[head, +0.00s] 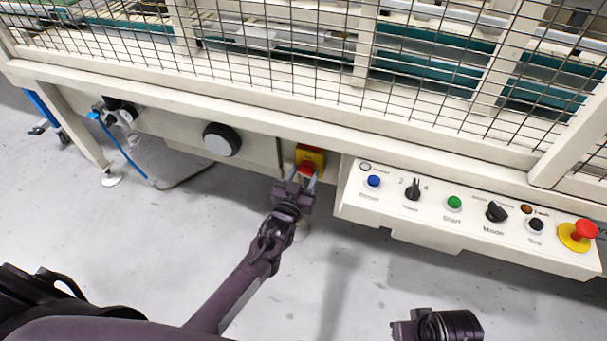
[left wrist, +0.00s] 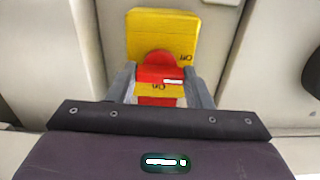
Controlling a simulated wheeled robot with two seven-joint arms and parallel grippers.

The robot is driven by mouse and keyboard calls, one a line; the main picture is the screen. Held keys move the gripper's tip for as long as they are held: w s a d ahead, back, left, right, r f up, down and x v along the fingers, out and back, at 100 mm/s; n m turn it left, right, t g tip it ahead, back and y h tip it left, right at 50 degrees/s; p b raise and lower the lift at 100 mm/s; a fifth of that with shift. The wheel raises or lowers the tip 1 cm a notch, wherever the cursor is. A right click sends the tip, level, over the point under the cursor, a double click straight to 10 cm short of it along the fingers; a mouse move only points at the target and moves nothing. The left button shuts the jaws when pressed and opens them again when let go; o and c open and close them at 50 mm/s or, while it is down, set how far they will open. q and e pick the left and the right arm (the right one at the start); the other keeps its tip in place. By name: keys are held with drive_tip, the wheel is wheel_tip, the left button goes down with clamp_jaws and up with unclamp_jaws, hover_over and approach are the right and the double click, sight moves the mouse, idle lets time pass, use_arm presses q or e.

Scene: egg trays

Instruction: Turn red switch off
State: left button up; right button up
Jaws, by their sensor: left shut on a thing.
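The red switch (head: 306,169) sits on a yellow plate (head: 311,153) on the machine's front beam, left of the control panel. In the left wrist view the red switch (left wrist: 157,68) shows in front of the yellow plate (left wrist: 180,22), which carries an "OFF" mark at its right and another mark lower down. My left gripper (head: 302,181) is at the switch, its fingers on either side of the red handle, shut on it. The fingers partly hide the handle's sides. A dark part of my right arm (head: 437,325) shows at the bottom; its fingertips are not in view.
The control panel (head: 470,222) juts out right of the switch, with a blue button (head: 373,181), a green button (head: 453,203) and a red emergency stop (head: 584,230). Wire mesh stands above; the floor below is clear.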

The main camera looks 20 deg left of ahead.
use_arm(q)
drive_tip(key=shift+n, duration=0.3)
drive_tip(key=o, duration=1)
drive_tip(key=shift+s, duration=0.1)
